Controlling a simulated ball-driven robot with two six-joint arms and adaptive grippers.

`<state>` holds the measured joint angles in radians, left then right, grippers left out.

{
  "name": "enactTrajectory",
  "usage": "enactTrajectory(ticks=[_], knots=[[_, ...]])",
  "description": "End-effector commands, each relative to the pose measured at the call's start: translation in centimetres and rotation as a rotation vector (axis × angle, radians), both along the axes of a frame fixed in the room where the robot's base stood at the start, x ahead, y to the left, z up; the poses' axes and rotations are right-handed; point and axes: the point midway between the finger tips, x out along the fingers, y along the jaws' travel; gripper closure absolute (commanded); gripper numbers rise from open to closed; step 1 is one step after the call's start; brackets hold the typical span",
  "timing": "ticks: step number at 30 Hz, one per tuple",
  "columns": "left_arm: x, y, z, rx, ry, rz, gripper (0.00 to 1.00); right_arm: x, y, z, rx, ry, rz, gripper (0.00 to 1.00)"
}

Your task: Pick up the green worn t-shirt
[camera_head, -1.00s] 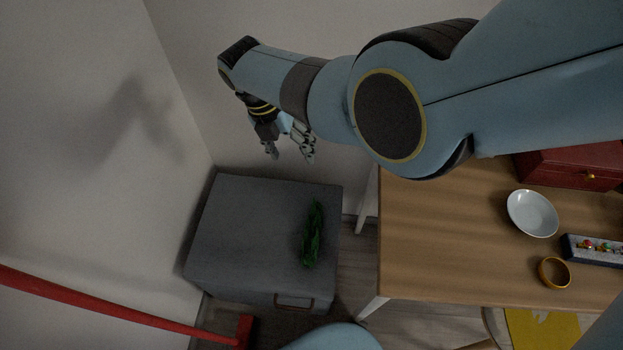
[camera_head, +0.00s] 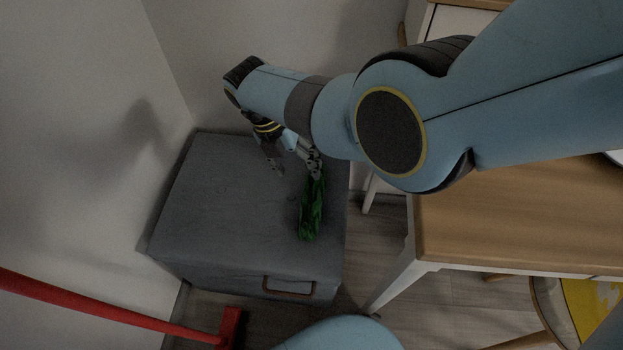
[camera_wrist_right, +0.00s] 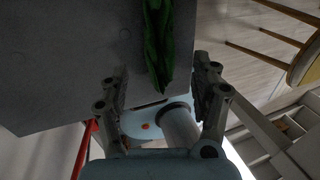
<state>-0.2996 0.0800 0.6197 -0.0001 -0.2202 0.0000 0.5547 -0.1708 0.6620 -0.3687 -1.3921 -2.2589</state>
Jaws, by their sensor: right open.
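The green t-shirt (camera_head: 312,212) lies as a crumpled, narrow strip on top of the grey box (camera_head: 225,215), near its right edge. My right gripper (camera_head: 294,172) is open above the box, at the far end of the shirt, and one finger overlaps the shirt's upper end in the head view. In the right wrist view the shirt (camera_wrist_right: 158,45) reaches down between the two spread fingers of the right gripper (camera_wrist_right: 160,90), closer to the right finger. I cannot tell whether a finger touches it. My left gripper is not in view.
A wooden table (camera_head: 500,225) with white legs stands right of the box. A red pole (camera_head: 110,310) crosses the lower left. A chair with a yellow seat (camera_head: 590,305) is at the lower right. Walls close off the left and back.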

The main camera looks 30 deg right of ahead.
Motion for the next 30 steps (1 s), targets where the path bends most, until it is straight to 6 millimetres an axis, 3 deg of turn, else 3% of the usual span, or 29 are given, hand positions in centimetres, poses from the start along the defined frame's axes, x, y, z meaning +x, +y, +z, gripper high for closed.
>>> enactTrajectory(ticks=[7, 13, 20, 24, 30], knots=[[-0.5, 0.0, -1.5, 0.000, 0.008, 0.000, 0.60, -0.3, -0.3, -2.2, -0.001, 0.003, -0.001, 0.36], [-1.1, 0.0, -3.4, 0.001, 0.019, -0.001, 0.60, -1.0, -1.1, -5.6, -0.001, 0.006, 0.000, 0.36], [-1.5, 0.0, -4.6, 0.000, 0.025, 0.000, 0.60, -1.3, -1.4, -7.5, 0.000, 0.004, 0.000, 0.36], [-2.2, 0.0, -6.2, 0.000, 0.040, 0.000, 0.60, -1.6, -1.8, -9.9, -0.001, 0.007, -0.001, 0.36], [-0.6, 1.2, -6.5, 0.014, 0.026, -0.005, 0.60, -1.9, -2.3, -11.3, 0.000, 0.003, -0.001, 0.36]])
